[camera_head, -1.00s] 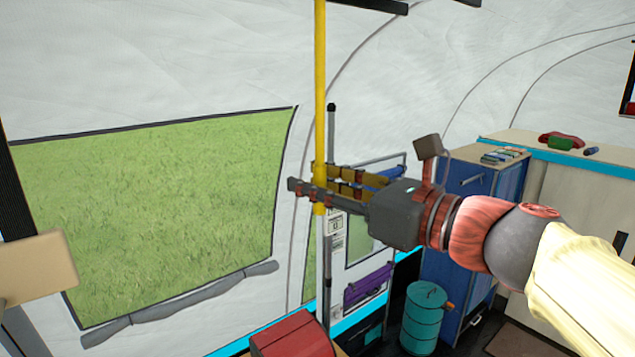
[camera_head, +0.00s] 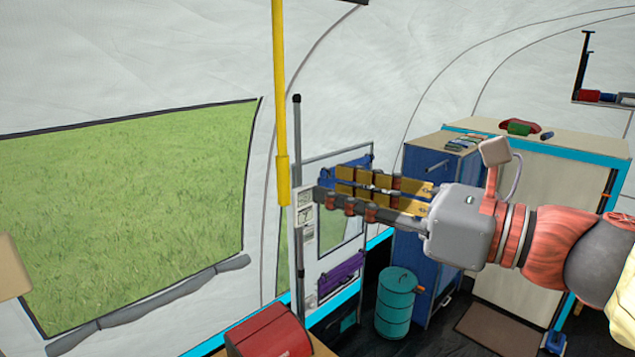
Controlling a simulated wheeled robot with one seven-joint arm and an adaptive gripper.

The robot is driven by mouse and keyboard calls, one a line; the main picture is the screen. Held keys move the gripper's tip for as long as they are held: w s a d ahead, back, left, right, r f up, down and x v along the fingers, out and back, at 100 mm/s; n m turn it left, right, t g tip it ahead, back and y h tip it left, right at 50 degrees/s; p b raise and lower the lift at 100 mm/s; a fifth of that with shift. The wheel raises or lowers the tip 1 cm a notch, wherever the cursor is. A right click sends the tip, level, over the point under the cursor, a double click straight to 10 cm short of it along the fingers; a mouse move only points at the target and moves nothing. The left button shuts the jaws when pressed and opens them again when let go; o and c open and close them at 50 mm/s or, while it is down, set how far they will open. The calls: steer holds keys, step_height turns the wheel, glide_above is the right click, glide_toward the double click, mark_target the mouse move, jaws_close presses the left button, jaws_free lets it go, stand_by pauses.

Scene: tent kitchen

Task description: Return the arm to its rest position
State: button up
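My gripper (camera_head: 325,190) is at the right of the head view, pointing left, with the arm coming in from the right edge. Its long dark and yellow fingers overlap in this side view, so the gap between them is hard to judge. I see no object held in them. The fingertips show in front of the white panel with the dark pole, just right of the lower end of the yellow pole (camera_head: 281,110).
A blue cabinet (camera_head: 420,245) and a teal canister (camera_head: 395,303) stand behind and below my gripper. A red box (camera_head: 268,335) is at the bottom. A counter (camera_head: 545,147) with small items is at the back right. A tent window (camera_head: 120,200) fills the left.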

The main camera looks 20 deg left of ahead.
steer(key=shift+s+d, duration=0.15)
steer(key=shift+d, duration=0.5)
